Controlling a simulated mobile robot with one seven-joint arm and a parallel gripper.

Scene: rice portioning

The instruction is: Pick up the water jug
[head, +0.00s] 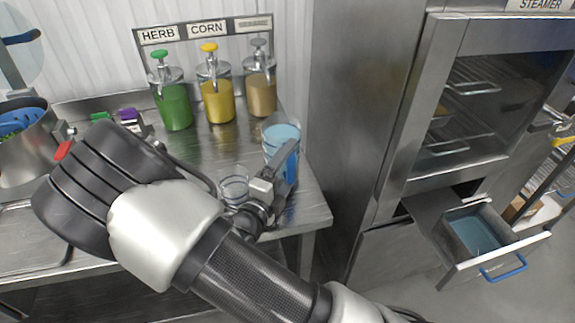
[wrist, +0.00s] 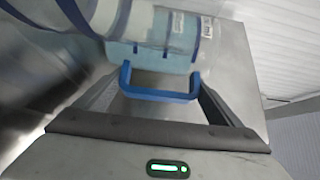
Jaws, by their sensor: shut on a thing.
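The water jug (head: 281,141) is a clear jug with blue water and a blue handle. In the head view it stands upright at the right end of the steel counter, partly hidden behind my gripper (head: 268,190). In the wrist view the jug (wrist: 172,30) lies ahead of my gripper (wrist: 162,98), with its blue handle (wrist: 160,95) between the two fingers. My gripper is shut on the handle. Whether the jug's base touches the counter is hard to tell.
A clear cup (head: 234,187) stands on the counter (head: 315,205) just left of the jug. Green, yellow and tan pump dispensers (head: 217,97) stand behind. A steel pot (head: 28,150) is at the left. The steamer cabinet (head: 400,150) is at the right, with an open water drawer (head: 480,262) below.

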